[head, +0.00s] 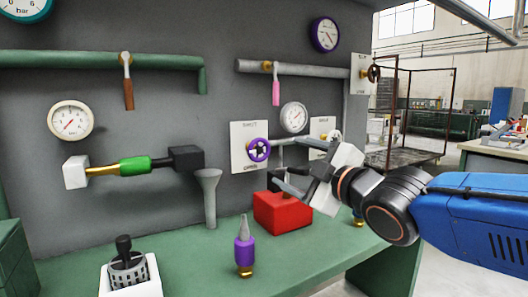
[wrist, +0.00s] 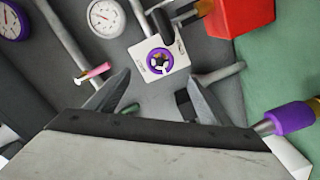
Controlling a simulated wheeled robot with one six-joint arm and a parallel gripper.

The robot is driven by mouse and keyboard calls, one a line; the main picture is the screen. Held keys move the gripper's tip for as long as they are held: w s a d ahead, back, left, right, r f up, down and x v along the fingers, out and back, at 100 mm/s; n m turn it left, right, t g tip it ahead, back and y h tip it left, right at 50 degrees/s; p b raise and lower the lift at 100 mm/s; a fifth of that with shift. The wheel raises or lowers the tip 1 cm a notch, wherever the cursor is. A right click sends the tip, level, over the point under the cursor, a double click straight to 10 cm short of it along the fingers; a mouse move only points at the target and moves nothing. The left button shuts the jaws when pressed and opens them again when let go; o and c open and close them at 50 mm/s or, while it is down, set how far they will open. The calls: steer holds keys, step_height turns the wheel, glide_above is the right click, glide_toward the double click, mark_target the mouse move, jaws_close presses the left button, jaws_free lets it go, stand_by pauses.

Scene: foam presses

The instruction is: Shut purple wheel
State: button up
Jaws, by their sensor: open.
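The purple wheel (head: 258,149) is a small handwheel on a white plate (head: 238,167) on the grey wall. Small lettering stands above and below it; the lower word looks like OPEN. In the wrist view the wheel (wrist: 152,58) shows at upper centre, beyond my fingertips and unobstructed. My gripper (head: 281,183) is open and empty, to the right of and a little below the wheel in the head view. In the wrist view its fingers (wrist: 155,86) spread apart with nothing between them. I see no contact with the wheel.
A red block (head: 283,212) stands on the green bench below my gripper. A purple bottle (head: 244,255) and a grey funnel-topped post (head: 209,195) stand to its left. A pipe (head: 305,141) runs right from the wheel to another plate, partly behind my gripper.

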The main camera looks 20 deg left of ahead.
mark_target(262, 151)
steer(key=x, duration=1.5)
steer(key=shift+w+a, duration=0.1)
steer(key=shift+w, duration=0.05)
steer(key=c, duration=1.1)
